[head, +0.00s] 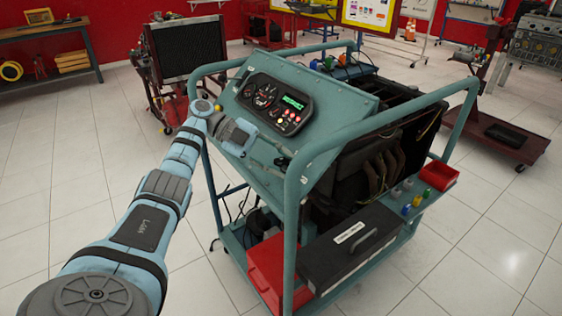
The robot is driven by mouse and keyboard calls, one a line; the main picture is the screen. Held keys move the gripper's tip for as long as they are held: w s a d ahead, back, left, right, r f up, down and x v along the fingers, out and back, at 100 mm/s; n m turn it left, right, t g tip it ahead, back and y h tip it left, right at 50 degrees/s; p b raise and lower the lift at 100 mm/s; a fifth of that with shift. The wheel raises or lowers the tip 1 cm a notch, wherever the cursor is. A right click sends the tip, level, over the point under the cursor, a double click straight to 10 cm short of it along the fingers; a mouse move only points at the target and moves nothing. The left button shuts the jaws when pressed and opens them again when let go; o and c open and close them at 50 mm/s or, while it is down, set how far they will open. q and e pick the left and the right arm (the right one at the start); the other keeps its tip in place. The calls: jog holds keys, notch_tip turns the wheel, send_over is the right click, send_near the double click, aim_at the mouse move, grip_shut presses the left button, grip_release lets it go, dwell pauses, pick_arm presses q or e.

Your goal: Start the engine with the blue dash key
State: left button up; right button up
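The teal engine trainer stand (350,106) fills the middle of the head view. Its sloped dash carries a dark gauge cluster (262,93) with round dials, a lit green display (293,102) and small coloured buttons. My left arm reaches in from the left. My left gripper (282,154) is at the lower part of the dash, below the cluster, with its fingers toward the panel. The fingers are too small to tell whether they are open, shut or touching the panel. I cannot make out a blue key; the gripper may hide it. My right gripper is out of view.
A teal tube frame (292,210) rises around the dash and engine. A black case (350,245), a red box (268,268) and a red tray (438,175) sit on the stand. A radiator rig (188,48) stands behind left. The tiled floor is clear in front.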

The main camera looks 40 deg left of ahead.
aim_at(281, 161)
pick_arm(q)
jog(key=shift+r, duration=0.2)
notch_tip(281, 161, up, 10)
jog(key=shift+f, duration=0.15)
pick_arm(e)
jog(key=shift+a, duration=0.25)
